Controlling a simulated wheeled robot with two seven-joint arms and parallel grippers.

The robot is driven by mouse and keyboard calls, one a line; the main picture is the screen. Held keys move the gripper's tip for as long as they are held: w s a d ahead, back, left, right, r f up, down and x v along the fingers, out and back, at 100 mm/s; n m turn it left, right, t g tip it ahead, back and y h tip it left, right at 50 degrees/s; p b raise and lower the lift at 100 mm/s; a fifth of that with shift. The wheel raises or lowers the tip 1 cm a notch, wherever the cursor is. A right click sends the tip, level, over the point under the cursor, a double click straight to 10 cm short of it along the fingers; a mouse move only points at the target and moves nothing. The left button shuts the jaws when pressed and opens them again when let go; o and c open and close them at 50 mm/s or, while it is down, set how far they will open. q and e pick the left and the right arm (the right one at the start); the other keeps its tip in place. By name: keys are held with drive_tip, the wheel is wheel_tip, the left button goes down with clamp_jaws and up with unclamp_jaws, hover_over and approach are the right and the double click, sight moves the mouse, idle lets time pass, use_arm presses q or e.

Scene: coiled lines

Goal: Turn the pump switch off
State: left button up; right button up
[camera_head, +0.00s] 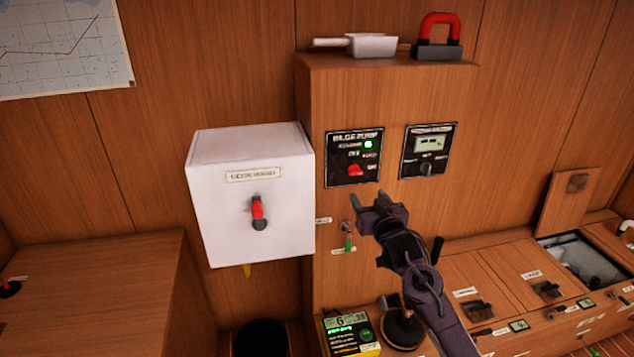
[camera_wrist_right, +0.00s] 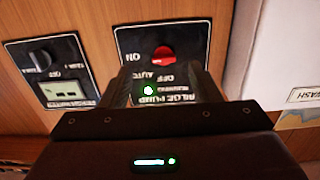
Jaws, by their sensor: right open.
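The bilge pump panel (camera_head: 340,177) is a black plate on the wooden cabinet front, with a red knob (camera_head: 355,170) and a lit green lamp (camera_head: 368,144). Which label the knob points at is not clear. In the right wrist view the panel appears upside down, with the red knob (camera_wrist_right: 164,54) beyond the fingers and the green lamp (camera_wrist_right: 148,90) between them. My right gripper (camera_head: 369,200) is open and empty, just below the panel, its fingers pointing up at it. It seems apart from the knob. My left gripper is not in view.
A white deck wash box (camera_head: 220,218) with a red-tipped switch (camera_head: 258,210) juts out left of the panel. A second black panel (camera_head: 411,165) with a display sits to the right. A red-handled block (camera_head: 438,50) and a white scoop (camera_head: 372,44) lie on the cabinet top.

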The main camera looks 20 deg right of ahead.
sight(356, 174)
drive_tip(key=w, duration=0.2)
drive_tip(key=w+r+p, duration=0.1)
drive_tip(key=w, duration=0.1)
drive_tip(key=w+d+r, duration=0.1)
drive_tip(key=w, duration=0.1)
drive_tip(key=shift+w+d, duration=0.1)
drive_tip(key=shift+w, duration=0.3)
drive_tip(key=shift+w+d+f, duration=0.1)
drive_tip(key=shift+w+d, duration=0.05)
drive_tip(key=shift+w, duration=0.4)
drive_tip(key=c, duration=1)
